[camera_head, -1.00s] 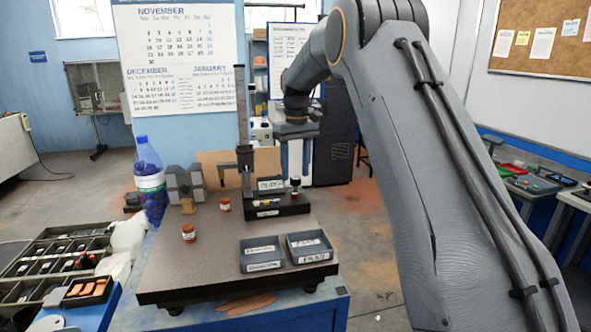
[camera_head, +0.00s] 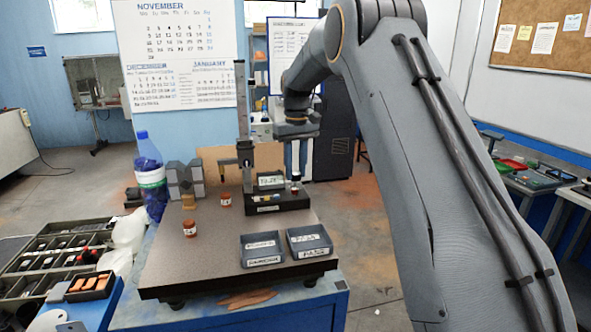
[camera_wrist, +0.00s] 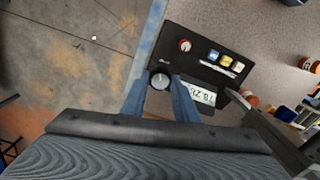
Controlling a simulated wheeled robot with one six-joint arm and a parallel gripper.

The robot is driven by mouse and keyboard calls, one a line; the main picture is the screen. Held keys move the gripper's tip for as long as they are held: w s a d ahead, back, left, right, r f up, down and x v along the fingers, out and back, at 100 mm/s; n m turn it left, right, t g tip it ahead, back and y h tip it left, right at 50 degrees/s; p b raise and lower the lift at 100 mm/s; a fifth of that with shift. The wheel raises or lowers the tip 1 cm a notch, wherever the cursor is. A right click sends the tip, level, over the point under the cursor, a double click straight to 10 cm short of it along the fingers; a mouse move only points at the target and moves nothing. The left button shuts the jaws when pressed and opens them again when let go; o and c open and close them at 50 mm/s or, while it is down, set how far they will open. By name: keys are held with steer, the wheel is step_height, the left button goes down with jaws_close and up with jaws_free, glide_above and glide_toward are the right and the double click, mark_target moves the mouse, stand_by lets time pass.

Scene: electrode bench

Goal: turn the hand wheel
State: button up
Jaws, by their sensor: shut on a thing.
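The measuring stand's black base (camera_head: 265,206) sits at the back right of the dark granite plate. In the wrist view its base (camera_wrist: 190,30) carries a small round knob with a pale top and dark rim, the hand wheel (camera_wrist: 160,78). My gripper (camera_wrist: 160,86) has its two blue fingers on either side of this wheel and is shut on it. In the head view my gripper (camera_head: 295,172) points straight down at the right end of the base. The wheel is mostly hidden there.
Two labelled bins (camera_head: 309,242) stand on the plate's front right. Orange-brown jars (camera_head: 189,229) stand at its left and middle. A blue bottle (camera_head: 150,180) and grey V-blocks (camera_head: 187,180) are at the left edge. A red button (camera_wrist: 184,45) is near the wheel.

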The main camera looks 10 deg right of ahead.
steer(key=shift+m, duration=0.3)
steer(key=m, duration=0.3)
steer(key=shift+r+m+b, duration=0.1)
steer(key=shift+m+b, duration=0.25)
steer(key=shift+m, duration=0.05)
steer(key=m, duration=0.9)
steer(key=shift+b, duration=0.4)
steer(key=m, duration=0.4)
steer(key=shift+m, duration=0.3)
steer(key=m, duration=0.4)
steer(key=shift+r, duration=0.1)
steer(key=m, duration=0.8)
steer(key=shift+m+b, duration=0.3)
steer(key=shift+b, duration=0.05)
steer(key=shift+m, duration=2)
